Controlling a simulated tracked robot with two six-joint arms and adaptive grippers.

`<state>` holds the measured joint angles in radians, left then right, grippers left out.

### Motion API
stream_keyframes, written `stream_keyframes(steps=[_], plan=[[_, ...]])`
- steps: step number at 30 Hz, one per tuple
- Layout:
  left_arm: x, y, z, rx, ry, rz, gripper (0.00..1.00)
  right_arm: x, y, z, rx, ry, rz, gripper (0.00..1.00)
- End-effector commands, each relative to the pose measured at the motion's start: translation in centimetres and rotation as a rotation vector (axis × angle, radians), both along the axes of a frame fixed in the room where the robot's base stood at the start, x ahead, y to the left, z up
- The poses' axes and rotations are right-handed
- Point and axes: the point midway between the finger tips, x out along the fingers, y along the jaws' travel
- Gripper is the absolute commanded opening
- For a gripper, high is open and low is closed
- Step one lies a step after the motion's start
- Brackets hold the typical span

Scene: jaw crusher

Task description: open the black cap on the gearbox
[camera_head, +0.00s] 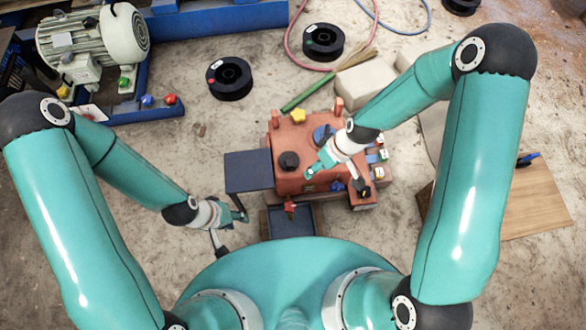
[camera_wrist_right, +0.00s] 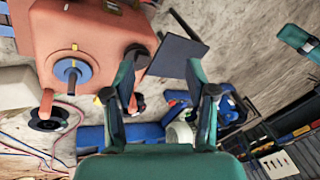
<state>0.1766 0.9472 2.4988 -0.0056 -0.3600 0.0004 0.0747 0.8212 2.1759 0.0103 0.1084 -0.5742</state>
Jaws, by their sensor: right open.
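The orange-red gearbox (camera_head: 296,138) stands in the middle of the head view; it also fills the upper left of the right wrist view (camera_wrist_right: 95,38). Its black cap (camera_head: 289,160) is a round knob on the top face and is seated there. In the right wrist view the cap (camera_wrist_right: 137,53) is beside the left fingertip and partly hidden by it. My right gripper (camera_head: 312,170) is just right of the cap; its fingers (camera_wrist_right: 160,66) are spread and empty. My left gripper (camera_head: 240,212) hangs near the dark plate, left of the gearbox; its jaws are too small to judge.
A dark flat plate (camera_head: 249,170) adjoins the gearbox's left side, with a dark blue tray (camera_head: 291,221) below. A blue round part (camera_head: 322,134) and several coloured knobs sit on the gearbox. Black spools (camera_head: 229,78) and an electric motor (camera_head: 92,42) stand behind.

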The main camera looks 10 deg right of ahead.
Motion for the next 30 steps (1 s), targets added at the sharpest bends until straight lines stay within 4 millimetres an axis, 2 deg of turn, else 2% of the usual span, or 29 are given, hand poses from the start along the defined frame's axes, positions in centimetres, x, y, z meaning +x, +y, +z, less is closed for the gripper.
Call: stream_keyframes(steps=[1,9,15,19,24,30], plan=[[0.0,0.0,-3.5,0.0,0.0,0.0,0.4,1.6,-0.1,-2.3,-0.001,-0.035,0.076,0.56],[0.0,0.0,-12.0,0.0,0.0,0.0,0.4,7.3,-0.1,-3.9,0.001,-0.185,0.512,0.56],[0.0,0.0,-17.2,0.0,0.0,0.0,0.4,9.8,-0.1,-3.5,0.009,-0.287,0.799,0.56],[0.0,0.0,-19.1,0.0,-0.001,0.0,0.4,10.6,-0.2,-2.7,0.016,-0.332,0.929,0.56],[0.0,0.0,-20.1,0.0,-0.001,0.0,0.4,10.9,-0.2,-2.1,0.021,-0.36,1.011,0.56],[0.0,0.0,-20.6,0.0,-0.001,0.0,0.4,10.9,0.4,-3.5,0.023,-0.361,1.026,0.56]])
